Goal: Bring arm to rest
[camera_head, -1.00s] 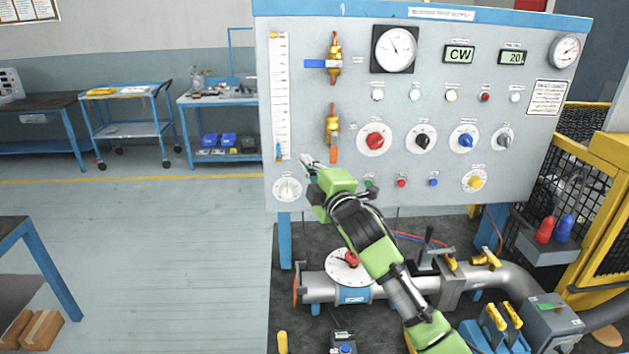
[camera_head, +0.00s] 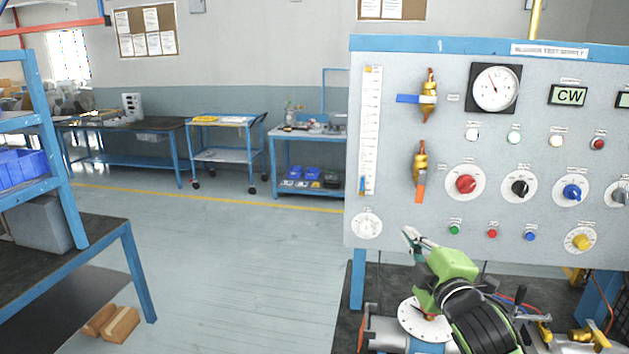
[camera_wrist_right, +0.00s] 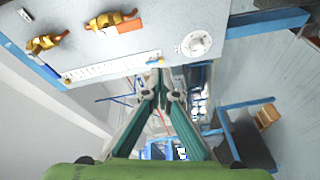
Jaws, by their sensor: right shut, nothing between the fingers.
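My right gripper (camera_head: 411,238) is at the end of my green and black right arm, in front of the lower left part of the grey control panel (camera_head: 400,220). It points up and to the left, just right of the small white dial (camera_head: 367,224). Its fingers are shut and empty. In the right wrist view the fingers (camera_wrist_right: 159,75) meet at the tips, and the white dial (camera_wrist_right: 197,43) shows to their right. My left gripper is not in view.
Below the panel is a pipe with a round white flange dial (camera_head: 425,318). A blue-framed table (camera_head: 135,275) stands at the left, with wooden blocks (camera_head: 118,324) on the floor. Carts (camera_head: 225,155) stand at the back. The floor between is clear.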

